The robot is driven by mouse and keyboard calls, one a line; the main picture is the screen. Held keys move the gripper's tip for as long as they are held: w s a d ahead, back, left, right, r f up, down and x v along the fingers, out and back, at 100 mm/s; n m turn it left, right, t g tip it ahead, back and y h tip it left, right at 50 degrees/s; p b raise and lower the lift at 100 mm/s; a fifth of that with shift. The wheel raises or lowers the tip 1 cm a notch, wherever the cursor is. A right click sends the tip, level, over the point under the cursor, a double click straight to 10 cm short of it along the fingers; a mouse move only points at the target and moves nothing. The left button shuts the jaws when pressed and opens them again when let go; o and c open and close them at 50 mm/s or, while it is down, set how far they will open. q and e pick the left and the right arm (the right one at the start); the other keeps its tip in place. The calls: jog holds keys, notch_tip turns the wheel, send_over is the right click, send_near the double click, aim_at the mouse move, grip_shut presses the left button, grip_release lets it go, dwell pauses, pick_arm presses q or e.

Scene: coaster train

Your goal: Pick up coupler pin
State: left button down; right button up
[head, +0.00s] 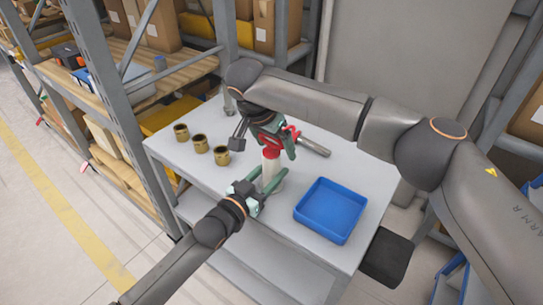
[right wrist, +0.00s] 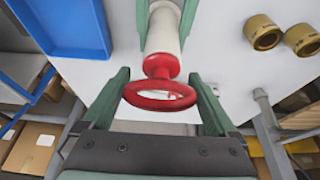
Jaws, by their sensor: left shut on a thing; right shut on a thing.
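How deep the red piece goes into the cylinder is hidden. My right gripper (head: 283,143) comes from above and behind. My left gripper (head: 263,192) is shut around the pale cylinder from the front left.
Several brass cups (head: 200,143) stand in a row at the table's left. An empty blue tray (head: 330,212) lies at the right. A grey bar (head: 314,146) is near the back edge. Loaded shelves (head: 130,80) stand close behind and left. The table (head: 180,165) is otherwise mostly bare.

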jog(key=shift+c, duration=0.8)
jog(key=shift+r, duration=0.1)
notch_tip(320, 180, up, 18)
pick_arm(q)
jog(key=shift+c, duration=1.2)
grip_release()
